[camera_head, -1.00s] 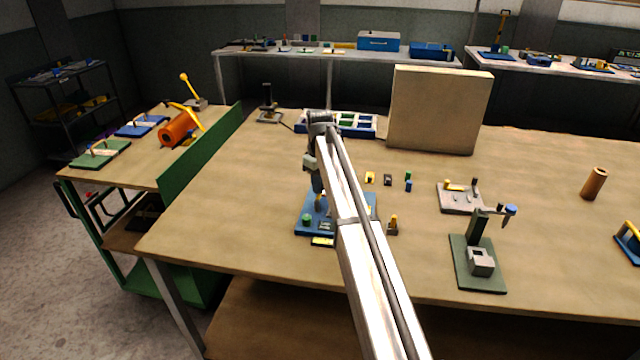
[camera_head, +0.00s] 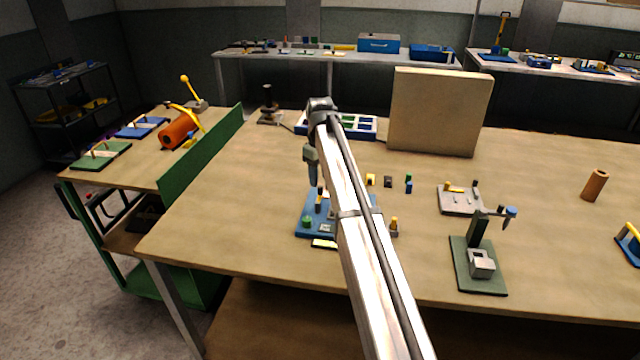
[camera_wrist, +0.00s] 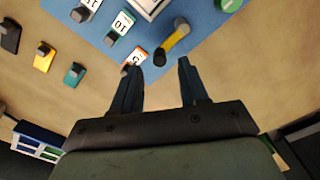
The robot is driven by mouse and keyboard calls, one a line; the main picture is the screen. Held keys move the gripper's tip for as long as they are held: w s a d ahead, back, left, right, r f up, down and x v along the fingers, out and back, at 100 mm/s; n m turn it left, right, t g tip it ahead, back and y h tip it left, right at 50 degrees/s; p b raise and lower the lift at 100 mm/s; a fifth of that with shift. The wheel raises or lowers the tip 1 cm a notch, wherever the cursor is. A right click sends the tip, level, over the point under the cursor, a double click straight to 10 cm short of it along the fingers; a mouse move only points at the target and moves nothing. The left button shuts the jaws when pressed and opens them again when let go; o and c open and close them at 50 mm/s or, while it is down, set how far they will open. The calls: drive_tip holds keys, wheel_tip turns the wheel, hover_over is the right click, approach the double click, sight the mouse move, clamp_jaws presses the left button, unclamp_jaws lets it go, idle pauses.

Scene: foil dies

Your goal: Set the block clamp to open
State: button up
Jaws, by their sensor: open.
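A blue base plate (camera_head: 313,228) lies on the table under my arm, partly hidden by it; it also shows in the wrist view (camera_wrist: 208,22). It carries a handle (camera_wrist: 173,42) with a yellow middle and dark ends, number tags (camera_wrist: 121,26), a green knob (camera_wrist: 229,4) and a pale block (camera_wrist: 150,6). This looks like the block clamp, but no label confirms it, and its setting is not clear. My gripper (camera_wrist: 160,68) is open and empty, its fingertips seen just short of the handle's near end. In the head view my gripper (camera_head: 314,184) hangs above the plate.
Small yellow, dark and blue pieces (camera_head: 388,181) lie to the right. A grey plate (camera_head: 457,200) and a green-based stand (camera_head: 476,270) stand farther right. A tan panel (camera_head: 437,112) and a blue-and-white tray (camera_head: 357,126) are behind. The table's left side is clear.

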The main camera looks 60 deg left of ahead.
sight(320, 187)
wheel_tip(320, 187, up, 10)
idle(0.4)
idle(0.5)
